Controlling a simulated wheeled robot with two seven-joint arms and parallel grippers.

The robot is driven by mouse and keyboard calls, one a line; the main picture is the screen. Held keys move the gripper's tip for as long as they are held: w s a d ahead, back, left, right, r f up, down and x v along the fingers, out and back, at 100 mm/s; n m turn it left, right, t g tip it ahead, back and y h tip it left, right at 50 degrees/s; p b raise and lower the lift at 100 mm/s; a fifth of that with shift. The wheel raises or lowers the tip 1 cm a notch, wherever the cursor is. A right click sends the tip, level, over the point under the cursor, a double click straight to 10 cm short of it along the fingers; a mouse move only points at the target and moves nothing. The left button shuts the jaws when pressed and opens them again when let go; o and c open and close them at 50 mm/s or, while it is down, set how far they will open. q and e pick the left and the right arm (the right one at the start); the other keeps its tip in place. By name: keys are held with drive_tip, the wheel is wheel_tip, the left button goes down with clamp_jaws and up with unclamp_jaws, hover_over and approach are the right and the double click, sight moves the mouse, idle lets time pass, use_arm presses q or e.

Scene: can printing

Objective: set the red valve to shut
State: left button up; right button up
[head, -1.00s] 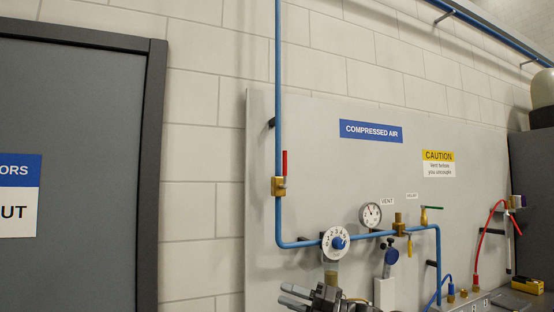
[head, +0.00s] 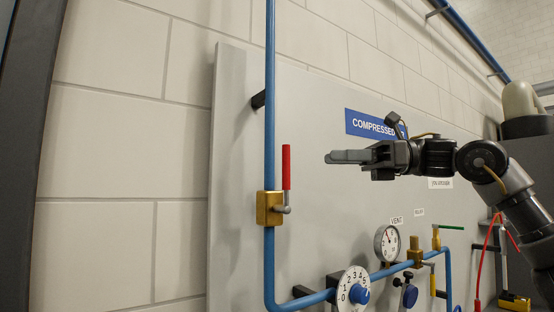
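The red valve is a brass body (head: 269,208) on the vertical blue pipe (head: 269,110), with a red lever (head: 286,167) at its right side. The lever points straight up, parallel to the pipe. My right gripper (head: 332,157) comes in from the right and points left, level with the lever. In the picture its fingertips are a short way right of the lever, with a gap between. The fingers are seen nearly edge-on, so I cannot tell their opening. Nothing shows in them. My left gripper is out of view.
A numbered dial with a blue knob (head: 360,294) and a pressure gauge (head: 388,243) sit lower right. A small green-handled valve (head: 437,240) is beyond. My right arm partly covers the blue compressed air sign (head: 365,123). The wall left of the pipe is clear.

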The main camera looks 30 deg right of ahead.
drive_tip(key=p, duration=0.3)
hover_over(286, 184)
drive_tip(key=d, duration=0.1)
drive_tip(key=shift+w+r, duration=0.1)
drive_tip(key=shift+w, duration=0.1)
drive_tip(key=shift+w+a, duration=0.15)
drive_tip(key=shift+a, duration=0.15)
clamp_jaws()
